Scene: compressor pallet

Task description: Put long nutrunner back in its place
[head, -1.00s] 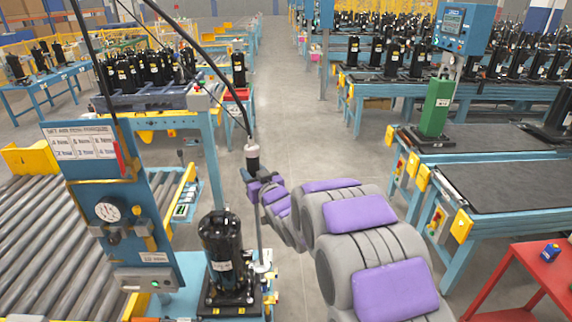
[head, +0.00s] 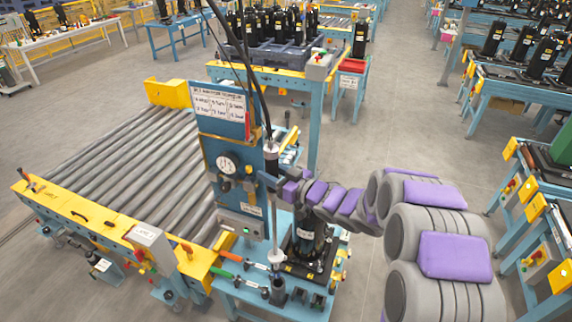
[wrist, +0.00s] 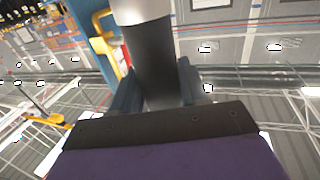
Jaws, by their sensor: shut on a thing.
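The long nutrunner (head: 271,152) hangs upright from a black hose, with a light collar, a dark grip and a long thin shaft. My gripper (head: 270,179) is shut on its dark grip. In the wrist view the nutrunner's dark body (wrist: 150,60) stands between the two fingers of my gripper (wrist: 156,90). The shaft's lower end, with a pale disc (head: 276,256), is above a grey upright cup (head: 278,291) on the front of the blue bench. I cannot tell whether the tip is inside the cup.
A black compressor (head: 310,238) stands on the bench right beside the shaft, under my arm. The blue panel with a gauge (head: 228,163) is close on the left. A roller conveyor (head: 130,165) lies further left. Handled tools (head: 232,257) lie at the bench front.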

